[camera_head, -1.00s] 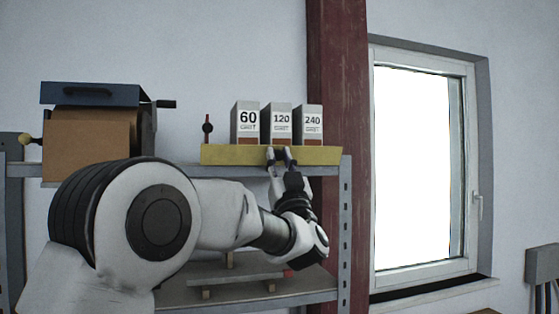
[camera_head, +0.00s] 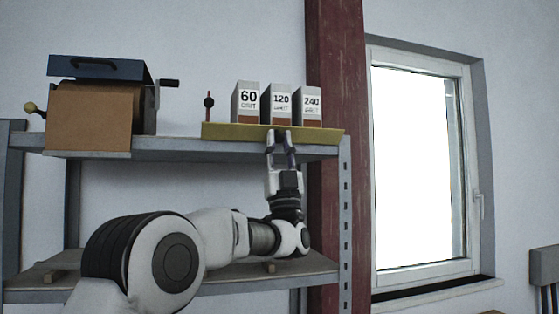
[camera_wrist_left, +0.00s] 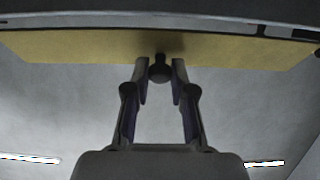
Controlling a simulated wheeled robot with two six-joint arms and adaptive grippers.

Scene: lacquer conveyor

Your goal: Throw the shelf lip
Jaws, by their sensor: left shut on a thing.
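The yellow shelf lip (camera_head: 225,131) runs along the front edge of the upper shelf at its right end, below a row of boxes. In the left wrist view the lip (camera_wrist_left: 235,47) shows as a wide yellow board with a dark round knob (camera_wrist_left: 159,72) at its middle. My left gripper (camera_head: 278,134) reaches up to the lip from below, its fingers pointing upward. In the left wrist view its fingertips (camera_wrist_left: 159,66) stand on both sides of the knob, shut on it. The knob is mostly hidden in the head view. My right gripper is not in view.
Three grit boxes (camera_head: 278,104) stand behind the lip. A small red and black lever (camera_head: 209,104) stands left of them. A red post (camera_head: 338,70) and a window (camera_head: 415,165) are at right.

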